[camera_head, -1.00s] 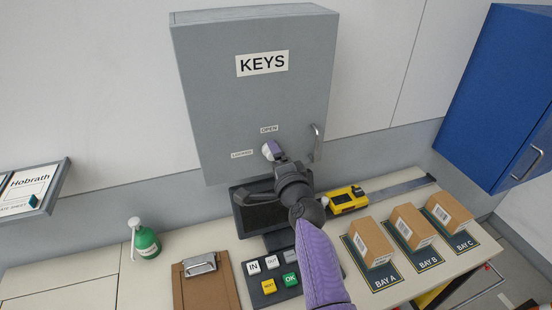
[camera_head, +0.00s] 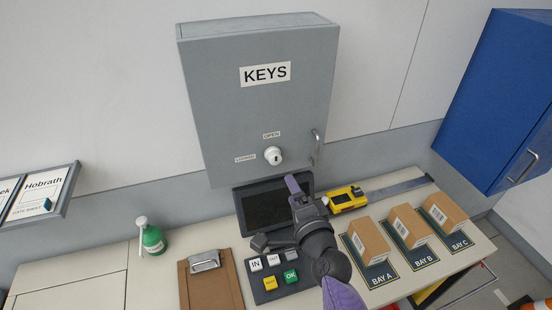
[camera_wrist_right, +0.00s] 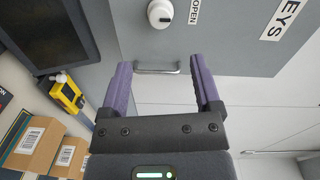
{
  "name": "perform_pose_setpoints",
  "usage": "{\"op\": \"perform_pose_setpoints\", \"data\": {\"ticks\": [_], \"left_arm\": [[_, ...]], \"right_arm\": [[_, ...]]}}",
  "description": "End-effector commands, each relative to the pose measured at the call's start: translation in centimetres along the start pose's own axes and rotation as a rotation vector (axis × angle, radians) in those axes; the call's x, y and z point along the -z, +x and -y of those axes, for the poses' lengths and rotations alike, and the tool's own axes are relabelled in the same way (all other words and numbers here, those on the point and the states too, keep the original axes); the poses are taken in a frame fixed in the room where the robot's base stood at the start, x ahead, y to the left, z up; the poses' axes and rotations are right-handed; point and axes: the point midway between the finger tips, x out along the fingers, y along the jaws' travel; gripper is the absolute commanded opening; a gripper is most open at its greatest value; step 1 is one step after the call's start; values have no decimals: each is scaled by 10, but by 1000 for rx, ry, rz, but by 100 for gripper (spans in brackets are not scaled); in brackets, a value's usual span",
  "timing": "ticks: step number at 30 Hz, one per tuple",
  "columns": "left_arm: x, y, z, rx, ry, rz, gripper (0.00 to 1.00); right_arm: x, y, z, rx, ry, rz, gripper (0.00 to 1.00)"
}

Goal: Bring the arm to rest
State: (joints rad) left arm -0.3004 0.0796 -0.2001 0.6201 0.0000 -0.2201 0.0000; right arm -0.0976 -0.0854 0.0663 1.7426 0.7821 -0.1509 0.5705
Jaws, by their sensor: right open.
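My right gripper (camera_head: 291,188) is in front of the dark screen, below the grey key cabinet (camera_head: 225,110). In the right wrist view its two purple fingers (camera_wrist_right: 160,90) are spread, with nothing between them. The cabinet's white knob (camera_head: 273,155) is clear of the gripper, and its mark points toward the OPEN label (camera_head: 271,135). The knob also shows in the right wrist view (camera_wrist_right: 159,13). The cabinet door is shut, with its handle (camera_head: 316,148) at the right. My left gripper is not in view.
The screen (camera_head: 262,208) and a keypad (camera_head: 268,285) are close to my right arm. Boxes (camera_head: 370,240) stand on bay mats at right, near a yellow device (camera_head: 345,198). A green bottle (camera_head: 153,240) and a clipboard (camera_head: 208,283) are at left.

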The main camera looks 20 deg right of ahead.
Motion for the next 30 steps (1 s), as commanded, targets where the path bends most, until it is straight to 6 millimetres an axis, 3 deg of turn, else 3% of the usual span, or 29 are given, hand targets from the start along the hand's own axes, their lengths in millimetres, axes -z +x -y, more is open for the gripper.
{"op": "perform_pose_setpoints", "data": {"ticks": [2,5,9,11,16,21,24,30], "left_arm": [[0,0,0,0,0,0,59],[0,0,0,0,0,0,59],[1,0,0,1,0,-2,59],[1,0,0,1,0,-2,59],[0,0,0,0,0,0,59],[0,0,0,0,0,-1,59],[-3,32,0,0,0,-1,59],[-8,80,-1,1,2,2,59]], "right_arm": [[-2,-1,0,-5,-12,10,81],[-20,-16,-7,-70,-181,138,81],[-52,-69,-36,-263,-615,456,81],[-57,-95,-48,-347,-775,575,81],[-49,-166,-71,-578,-1121,852,81],[-24,-235,-74,-812,-1355,1089,81],[-34,-226,-133,-820,-1345,1101,81],[-48,-219,-233,-838,-1335,1129,81]]}}
